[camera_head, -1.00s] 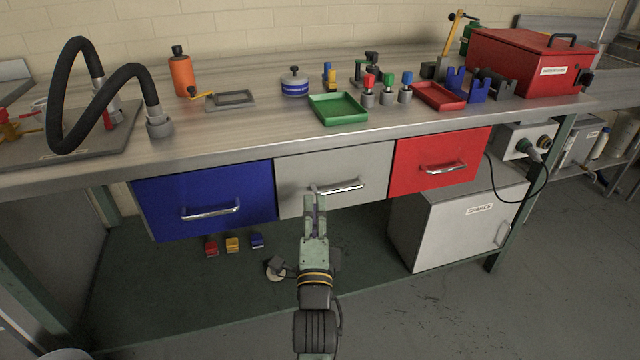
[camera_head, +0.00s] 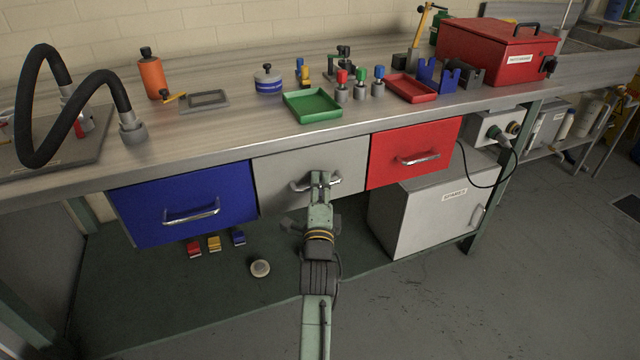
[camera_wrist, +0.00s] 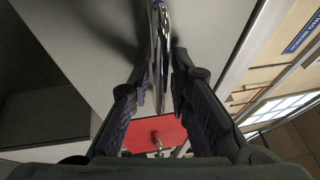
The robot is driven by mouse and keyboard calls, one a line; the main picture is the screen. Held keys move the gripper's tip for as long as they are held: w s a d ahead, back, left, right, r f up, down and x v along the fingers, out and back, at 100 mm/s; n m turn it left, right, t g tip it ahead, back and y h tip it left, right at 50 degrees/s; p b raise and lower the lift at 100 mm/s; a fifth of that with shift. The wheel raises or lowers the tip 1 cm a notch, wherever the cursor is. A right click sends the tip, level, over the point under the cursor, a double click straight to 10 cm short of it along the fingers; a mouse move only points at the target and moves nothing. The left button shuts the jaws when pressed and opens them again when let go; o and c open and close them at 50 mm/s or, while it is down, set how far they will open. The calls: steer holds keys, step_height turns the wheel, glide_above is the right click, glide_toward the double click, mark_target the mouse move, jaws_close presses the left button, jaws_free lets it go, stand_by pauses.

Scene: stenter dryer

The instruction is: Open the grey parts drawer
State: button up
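The grey parts drawer (camera_head: 275,181) sits between the blue drawer (camera_head: 150,205) and the red drawer (camera_head: 390,160), its front looking flush under the bench top. Its shiny bar handle (camera_head: 300,186) is partly covered by my gripper (camera_head: 321,177). In the wrist view, the handle (camera_wrist: 160,35) runs between the two fingers of my gripper (camera_wrist: 162,75), one on each side. The grey drawer front (camera_wrist: 90,45) fills the upper left of the wrist view.
The bench top (camera_head: 225,125) above holds a green tray (camera_head: 312,106), a red tray (camera_head: 411,88) and a red box (camera_head: 495,52). A grey cabinet (camera_head: 415,220) stands below the red drawer. The floor space before the grey drawer looks free apart from my arm.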

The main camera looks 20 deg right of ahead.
steer(key=shift+c, duration=0.2)
jaws_close()
stand_by(0.6)
